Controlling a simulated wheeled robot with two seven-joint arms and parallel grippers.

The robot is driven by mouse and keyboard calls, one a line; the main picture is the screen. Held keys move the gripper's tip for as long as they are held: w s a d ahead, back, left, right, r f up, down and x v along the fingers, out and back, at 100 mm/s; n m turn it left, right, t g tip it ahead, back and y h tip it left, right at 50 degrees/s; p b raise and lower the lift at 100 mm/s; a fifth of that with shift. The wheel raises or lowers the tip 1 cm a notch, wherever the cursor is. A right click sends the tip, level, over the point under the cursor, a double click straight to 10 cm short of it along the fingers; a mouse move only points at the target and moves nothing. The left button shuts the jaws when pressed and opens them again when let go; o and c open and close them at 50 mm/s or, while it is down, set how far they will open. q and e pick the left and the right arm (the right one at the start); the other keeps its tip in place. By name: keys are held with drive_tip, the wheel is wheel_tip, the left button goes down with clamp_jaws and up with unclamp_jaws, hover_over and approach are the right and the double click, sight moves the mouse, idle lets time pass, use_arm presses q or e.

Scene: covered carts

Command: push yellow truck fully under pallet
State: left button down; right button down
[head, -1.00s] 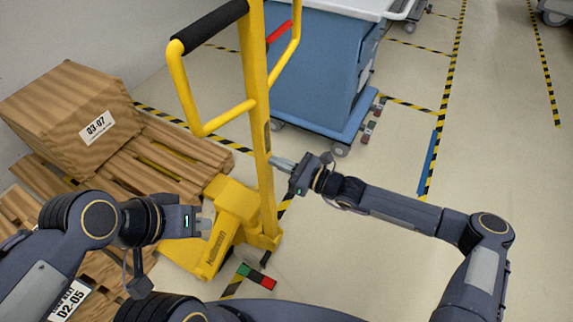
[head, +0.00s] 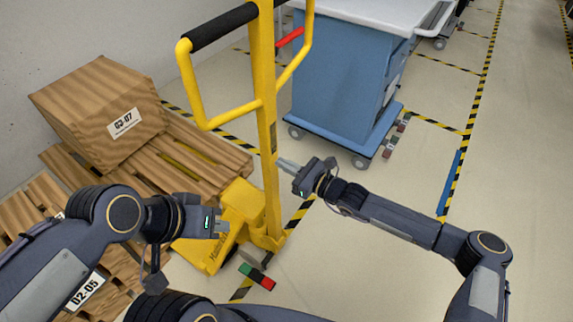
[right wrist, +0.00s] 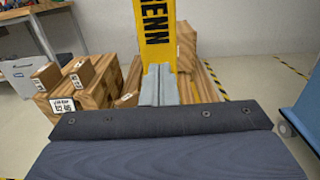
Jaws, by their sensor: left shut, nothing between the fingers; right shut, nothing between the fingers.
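The yellow pallet truck (head: 268,140) stands upright in the middle of the head view, with a tall mast, a loop handle with a black grip and a low body. A wooden pallet (head: 198,160) lies to its left, with a box labelled 03-07 on it. The forks are mostly hidden. My left gripper (head: 224,226) is shut and empty, in front of the truck's low body. My right gripper (head: 282,163) is shut and empty, right beside the mast; I cannot tell whether it touches. In the right wrist view its fingers (right wrist: 159,86) point at the yellow mast (right wrist: 155,35).
The wooden box (head: 100,112) is on the pallet by the wall. A blue covered cart (head: 340,75) stands behind the truck to the right. Another pallet (head: 45,205) is at the lower left.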

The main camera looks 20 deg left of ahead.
sight(271, 158)
drive_tip(key=shift+x, duration=2.45)
drive_tip(key=shift+b+x, duration=0.65)
drive_tip(key=shift+x, duration=0.95)
drive_tip(key=b+x, duration=0.2)
drive_tip(key=x, duration=0.4)
drive_tip(key=shift+b, duration=0.4)
drive_tip(key=shift+f, duration=0.1)
